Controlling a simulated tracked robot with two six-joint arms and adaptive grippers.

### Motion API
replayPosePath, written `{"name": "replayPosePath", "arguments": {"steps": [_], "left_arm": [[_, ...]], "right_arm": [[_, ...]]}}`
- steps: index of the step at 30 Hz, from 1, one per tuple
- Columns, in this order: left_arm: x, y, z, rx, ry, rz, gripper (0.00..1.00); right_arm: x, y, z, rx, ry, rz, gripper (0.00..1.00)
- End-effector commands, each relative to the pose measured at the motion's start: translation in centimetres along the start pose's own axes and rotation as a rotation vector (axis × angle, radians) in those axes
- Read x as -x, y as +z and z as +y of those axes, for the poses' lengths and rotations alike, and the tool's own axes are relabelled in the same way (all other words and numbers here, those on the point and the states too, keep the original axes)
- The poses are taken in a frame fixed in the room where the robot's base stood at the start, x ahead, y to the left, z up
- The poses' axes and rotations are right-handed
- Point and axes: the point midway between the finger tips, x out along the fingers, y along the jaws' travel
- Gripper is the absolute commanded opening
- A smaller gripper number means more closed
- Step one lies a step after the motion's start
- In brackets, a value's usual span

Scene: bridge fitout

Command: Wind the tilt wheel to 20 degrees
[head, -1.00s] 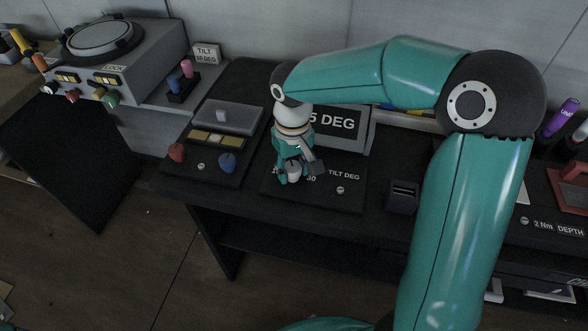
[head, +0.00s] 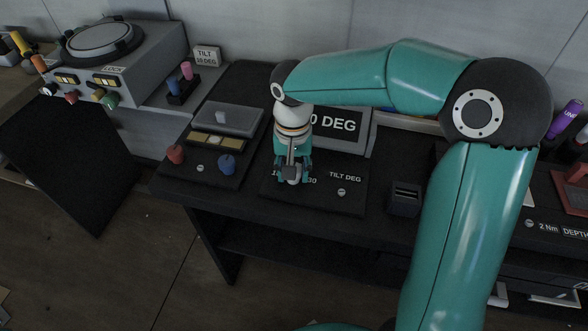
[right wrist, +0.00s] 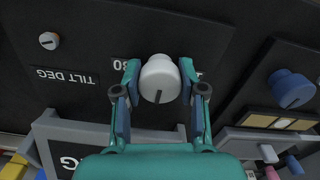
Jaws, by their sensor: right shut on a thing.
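The tilt wheel is a pale grey knob with a dark pointer line (right wrist: 160,72), on a black panel labelled TILT DEG (head: 345,176). My right gripper (head: 292,176) reaches down over it from above. In the right wrist view, the fingers of the right gripper (right wrist: 160,84) are shut on the knob from both sides. The grey display (head: 335,124) behind the panel reads "0 DEG"; my wrist hides any digit to its left. Part of the printed scale is hidden by the gripper. My left gripper is out of view.
Left of the panel are a red knob (head: 176,153) and a blue knob (head: 227,163). A small TILT sign (head: 206,55) stands behind, its number hard to read. A black slotted block (head: 404,198) stands to the right. Open floor lies in front of the bench.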

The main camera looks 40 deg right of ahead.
Motion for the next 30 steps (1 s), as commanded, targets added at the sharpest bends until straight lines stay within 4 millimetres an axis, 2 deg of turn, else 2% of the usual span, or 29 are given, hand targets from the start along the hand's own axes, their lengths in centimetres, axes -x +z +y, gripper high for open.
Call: {"name": "replayPosePath", "arguments": {"steps": [7, 8, 12, 23, 26, 30], "left_arm": [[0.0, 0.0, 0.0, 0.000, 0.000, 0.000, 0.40], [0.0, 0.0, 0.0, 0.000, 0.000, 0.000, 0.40], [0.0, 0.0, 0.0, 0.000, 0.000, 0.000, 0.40], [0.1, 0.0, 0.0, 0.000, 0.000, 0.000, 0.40], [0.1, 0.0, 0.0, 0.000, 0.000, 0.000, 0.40], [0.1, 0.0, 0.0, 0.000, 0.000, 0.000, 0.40]], "right_arm": [[0.3, -0.4, -0.1, 0.000, -0.009, 0.014, 0.06], [0.3, -0.4, -0.1, 0.000, -0.009, 0.014, 0.42], [0.3, -0.3, -0.1, 0.000, -0.007, 0.011, 0.65], [0.3, -0.1, 0.0, 0.000, -0.003, 0.004, 0.66], [1.0, -0.2, -0.1, 0.000, -0.004, 0.006, 0.66], [3.0, -0.2, -0.1, 0.000, -0.006, 0.009, 0.66]]}}
